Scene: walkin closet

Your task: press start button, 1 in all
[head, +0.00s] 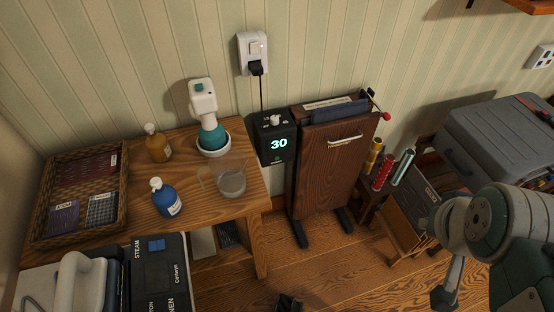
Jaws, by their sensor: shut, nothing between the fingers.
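A black control box (276,141) hangs on the wall side, against the left edge of a dark wooden trouser press (330,160). Its front shows a lit "30" and a small green mark below it. A small light-coloured knob or button (275,120) sits on its top; I cannot read a start label. My gripper (289,303) shows only as a dark tip at the bottom edge, shut and empty. It is well below the box and apart from it. Most of it is cut off by the frame.
A wooden table (240,185) at left holds bottles, a glass measuring jug (231,180), a teal-and-white device (207,115) and a wicker basket (120,200). A cord runs from the wall socket (253,52). Thread spools (383,172) and a grey case (490,135) stand right.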

